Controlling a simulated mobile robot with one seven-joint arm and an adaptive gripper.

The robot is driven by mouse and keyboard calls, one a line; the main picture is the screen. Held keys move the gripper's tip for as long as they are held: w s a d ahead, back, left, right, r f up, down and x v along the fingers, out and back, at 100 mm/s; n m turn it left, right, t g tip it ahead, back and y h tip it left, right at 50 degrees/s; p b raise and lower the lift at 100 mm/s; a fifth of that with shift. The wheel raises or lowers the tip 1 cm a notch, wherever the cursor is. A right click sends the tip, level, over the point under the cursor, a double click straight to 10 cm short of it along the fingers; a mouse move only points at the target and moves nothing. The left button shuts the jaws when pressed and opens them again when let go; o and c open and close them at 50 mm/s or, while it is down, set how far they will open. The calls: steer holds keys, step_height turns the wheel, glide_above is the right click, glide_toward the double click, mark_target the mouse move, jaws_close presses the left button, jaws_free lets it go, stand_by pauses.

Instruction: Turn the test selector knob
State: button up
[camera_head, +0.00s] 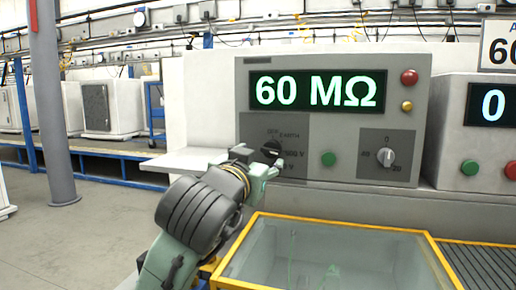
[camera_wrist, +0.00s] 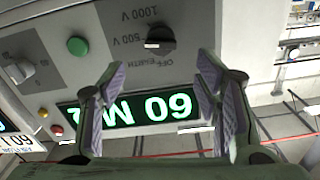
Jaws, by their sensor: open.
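The black selector knob (camera_head: 272,147) is on the grey panel under the green "60 MΩ" display (camera_head: 318,91), partly hidden by my gripper in the head view. In the wrist view, which is upside down, the knob (camera_wrist: 160,38) shows beside the labels OFF/EARTH, 500 V and 1000 V. A small white mark shows on it; its exact setting is hard to read. My gripper (camera_head: 270,170) is close to the panel, just below the knob in the head view. In the wrist view its fingers (camera_wrist: 160,68) are spread and empty, with the knob beyond the gap between them, apparently untouched.
A green button (camera_head: 328,159) and a pale dial (camera_head: 386,157) are to the knob's right. A red button (camera_head: 409,77) and a yellow one (camera_head: 407,106) are higher up. A yellow-framed glass case (camera_head: 340,255) stands below the panel, and a pale shelf (camera_head: 185,160) juts out left.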

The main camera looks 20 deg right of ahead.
mark_target(270, 151)
steer(key=p+x, duration=0.2)
steer(key=x, duration=0.7)
steer(key=shift+w+d, duration=0.1)
steer(key=shift+w, duration=0.05)
steer(key=c, duration=1.1)
steer(key=shift+c, duration=0.2)
steer(key=m, duration=0.5)
steer(key=shift+b, duration=0.3)
steer(key=shift+d+m+b, duration=0.1)
steer(key=shift+m+b, duration=0.25)
steer(key=shift+m, duration=2.05)
